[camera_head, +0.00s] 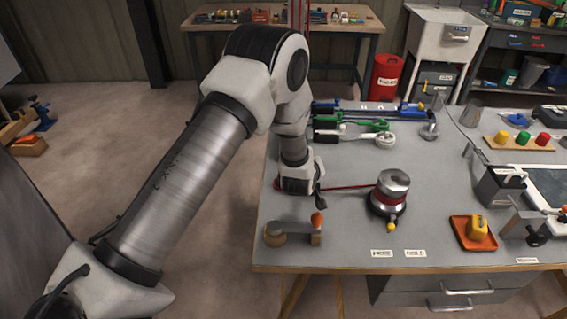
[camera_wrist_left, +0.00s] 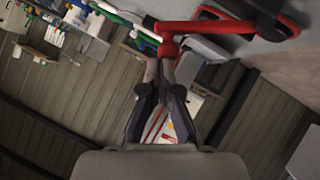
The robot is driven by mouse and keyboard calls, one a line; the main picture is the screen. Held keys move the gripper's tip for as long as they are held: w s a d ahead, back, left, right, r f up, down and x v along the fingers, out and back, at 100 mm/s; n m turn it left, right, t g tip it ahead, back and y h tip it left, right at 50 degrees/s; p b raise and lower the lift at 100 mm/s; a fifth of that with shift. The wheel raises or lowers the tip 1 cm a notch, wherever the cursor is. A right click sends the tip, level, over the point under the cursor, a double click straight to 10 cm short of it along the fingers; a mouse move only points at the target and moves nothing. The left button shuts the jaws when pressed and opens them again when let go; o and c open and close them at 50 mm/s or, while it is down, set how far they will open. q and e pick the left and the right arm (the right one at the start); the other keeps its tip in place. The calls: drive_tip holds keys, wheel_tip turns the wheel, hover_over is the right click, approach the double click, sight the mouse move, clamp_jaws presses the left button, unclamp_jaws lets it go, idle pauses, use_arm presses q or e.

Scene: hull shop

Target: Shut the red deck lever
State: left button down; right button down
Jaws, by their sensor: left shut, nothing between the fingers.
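A thin red lever (camera_head: 348,187) runs low over the grey bench, from beside my left gripper to a silver-topped winch-like fitting (camera_head: 393,186). In the left wrist view a red bar (camera_wrist_left: 215,27) crosses the top, with a rounded red end just ahead of the fingertips. The right gripper is out of view.
Blue (camera_head: 370,107) and green (camera_head: 375,124) handled tools lie behind the gripper. An orange tray (camera_head: 465,238) with a yellow piece is at right. Bench top near the front middle is clear.

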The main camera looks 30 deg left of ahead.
use_arm(q)
drive_tip(key=shift+m+g+y, duration=0.3)
drive_tip(key=shift+m+y, duration=0.1)
drive_tip(key=shift+w+d+f+b, duration=0.4)
drive_tip(key=shift+d+f+b, duration=0.3)
drive_tip(key=shift+f, duration=0.15)
drive_tip(key=shift+w+d+f+b, duration=0.4)
drive_tip(key=shift+d+f+b, duration=0.2)
drive_tip(key=shift+f+b, duration=0.15)
drive_tip(key=shift+w+d+f+b, duration=0.4)
drive_tip(key=shift+d+f+b, duration=0.25)
drive_tip(key=shift+f, duration=0.25)
